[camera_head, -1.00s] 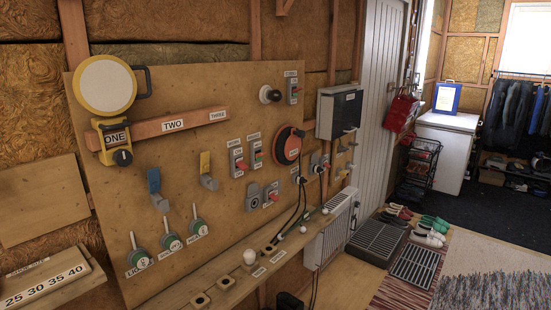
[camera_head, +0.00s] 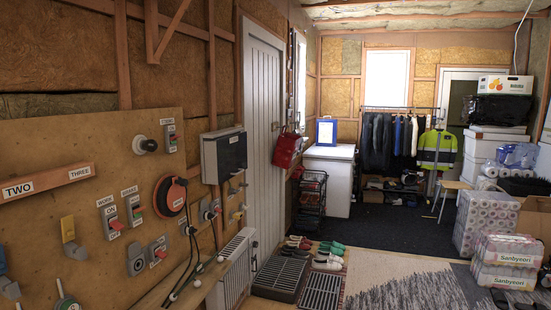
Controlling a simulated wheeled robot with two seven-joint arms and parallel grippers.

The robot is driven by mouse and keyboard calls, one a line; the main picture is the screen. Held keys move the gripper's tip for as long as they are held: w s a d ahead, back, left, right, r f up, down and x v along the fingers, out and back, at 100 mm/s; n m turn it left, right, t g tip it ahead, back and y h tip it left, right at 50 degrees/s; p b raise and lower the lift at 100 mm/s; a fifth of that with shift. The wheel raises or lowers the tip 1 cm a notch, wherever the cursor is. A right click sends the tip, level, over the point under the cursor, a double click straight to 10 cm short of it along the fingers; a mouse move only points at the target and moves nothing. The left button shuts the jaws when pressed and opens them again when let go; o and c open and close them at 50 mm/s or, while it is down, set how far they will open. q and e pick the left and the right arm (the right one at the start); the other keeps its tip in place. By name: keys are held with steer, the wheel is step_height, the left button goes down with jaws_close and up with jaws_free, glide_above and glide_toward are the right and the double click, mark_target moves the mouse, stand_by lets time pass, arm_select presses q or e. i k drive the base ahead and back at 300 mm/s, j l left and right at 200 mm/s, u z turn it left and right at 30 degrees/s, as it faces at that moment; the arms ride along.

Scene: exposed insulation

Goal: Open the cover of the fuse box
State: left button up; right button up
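The fuse box (camera_head: 223,155) is a grey box with a dark front cover (camera_head: 232,152), mounted on the wall just right of the wooden control board (camera_head: 90,140). Its cover looks closed. Neither of my grippers shows in the head view.
The board carries switches, a red-orange round reel (camera_head: 170,196) and a black knob (camera_head: 144,145). A white radiator (camera_head: 232,270) sits below the fuse box. Shoes and dark grates (camera_head: 280,277) lie on the floor by the white door (camera_head: 263,140). Wrapped paper packs (camera_head: 506,262) stand at right.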

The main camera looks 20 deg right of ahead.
mark_target(225, 158)
steer(key=z, duration=0.4)
steer(key=i+l, duration=0.3)
steer(key=i, duration=0.3)
steer(key=i+l+u, duration=0.15)
steer(key=i, duration=0.45)
steer(key=i+l, duration=0.45)
steer(key=i, duration=0.15)
steer(key=i+l+u, duration=0.1)
steer(key=i+l, duration=0.25)
steer(key=i, duration=0.25)
